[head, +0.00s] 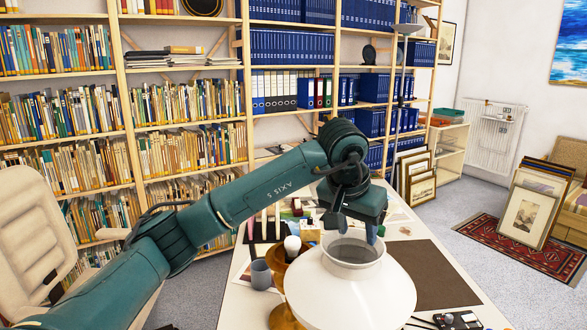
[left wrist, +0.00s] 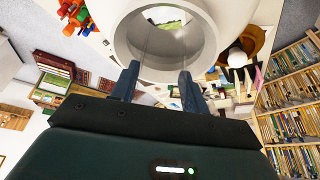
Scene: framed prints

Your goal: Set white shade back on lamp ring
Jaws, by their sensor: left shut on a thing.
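The white shade (head: 385,292) is a wide glossy dome with an open collar at its top, in the head view's lower middle. My left gripper (head: 357,229) is shut on the shade at its collar rim. In the left wrist view, the fingers (left wrist: 157,76) meet the near rim of the shade (left wrist: 122,35), and I see through its opening. The amber-brown lamp (head: 279,268) with a white bulb (head: 292,244) stands left of the shade, partly hidden by it. The lamp also shows in the left wrist view (left wrist: 257,40). I cannot make out the lamp ring. My right gripper is not in view.
A grey cup (head: 261,274) stands on the table (head: 237,305) left of the lamp. Small blocks and a box (head: 310,231) lie behind it. A dark brown mat (head: 440,275) lies clear at right. A beige chair (head: 38,240) is at left.

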